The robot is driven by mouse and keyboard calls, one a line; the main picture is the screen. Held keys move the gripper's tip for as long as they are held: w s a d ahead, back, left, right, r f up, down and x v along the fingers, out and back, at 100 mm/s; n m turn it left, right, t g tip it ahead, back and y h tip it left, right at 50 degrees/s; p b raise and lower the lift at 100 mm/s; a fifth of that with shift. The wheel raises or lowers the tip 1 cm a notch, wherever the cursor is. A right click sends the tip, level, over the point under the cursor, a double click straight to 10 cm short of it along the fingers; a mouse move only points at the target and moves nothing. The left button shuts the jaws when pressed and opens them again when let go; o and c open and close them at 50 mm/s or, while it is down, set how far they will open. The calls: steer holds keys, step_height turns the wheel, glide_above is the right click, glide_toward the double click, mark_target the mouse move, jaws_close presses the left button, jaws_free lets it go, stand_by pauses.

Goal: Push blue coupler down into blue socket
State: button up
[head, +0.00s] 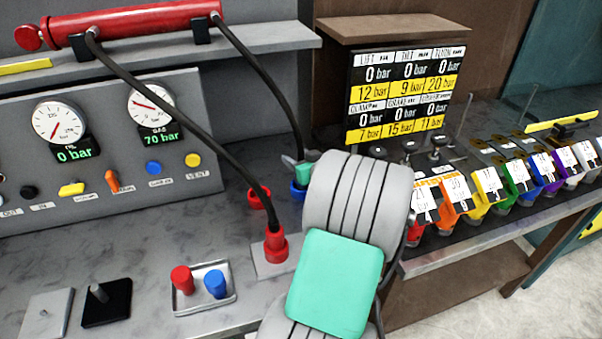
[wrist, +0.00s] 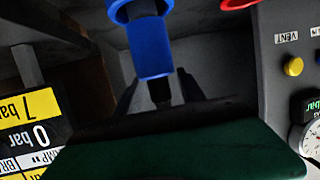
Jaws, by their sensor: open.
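The blue coupler (wrist: 150,52) hangs on the end of a dark hose and is seen close up in the wrist view. A wider blue ring (wrist: 120,12) lies at its far end; I cannot tell whether it is the coupler's collar or the blue socket's rim, nor how deep the coupler sits. In the head view a bit of blue (head: 298,192) shows below my gripper (head: 300,168), partly hidden by my arm. My gripper is open, with its fingers (wrist: 158,92) on either side of the coupler's hose end, apart from it.
A red coupler (head: 275,243) on a second hose stands on a pale plate near my arm. A red socket (head: 258,196) lies beside the blue. A tray (head: 203,301) holds red and blue caps. A gauge panel (head: 100,150) stands left; several coloured tagged holders stand right.

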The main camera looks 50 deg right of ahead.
steer(key=shift+w, duration=0.2)
jaws_close()
stand_by(0.3)
stand_by(1.0)
